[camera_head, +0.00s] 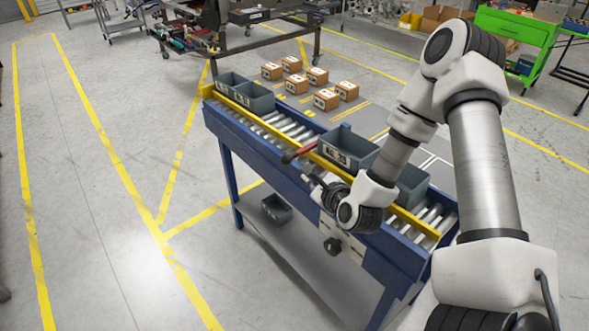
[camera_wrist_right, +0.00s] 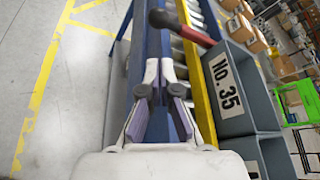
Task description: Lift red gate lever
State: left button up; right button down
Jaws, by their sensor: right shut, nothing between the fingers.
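The red gate lever (camera_head: 299,152) lies across the near side of the blue roller conveyor, slanting over the yellow rail. In the right wrist view the red lever (camera_wrist_right: 192,34), with its dark end, lies just beyond my fingertips. My right gripper (camera_head: 313,182) is at the conveyor's near side, just below the lever in the picture. In the wrist view the right gripper (camera_wrist_right: 164,66) has its fingers together with nothing between them, apart from the lever. My left gripper is not in view.
A grey bin marked No. 35 (camera_head: 342,150) stands on the rollers behind the lever, another grey bin (camera_head: 412,188) beside it. More grey bins (camera_head: 254,97) stand at the conveyor's far left end. The yellow rail (camera_head: 262,127) edges the rollers. The floor at left is clear.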

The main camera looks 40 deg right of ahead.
jog(key=shift+f, duration=0.1)
jog(key=p+x, duration=0.2)
jog(key=x, duration=0.8)
jog(key=shift+a, duration=0.1)
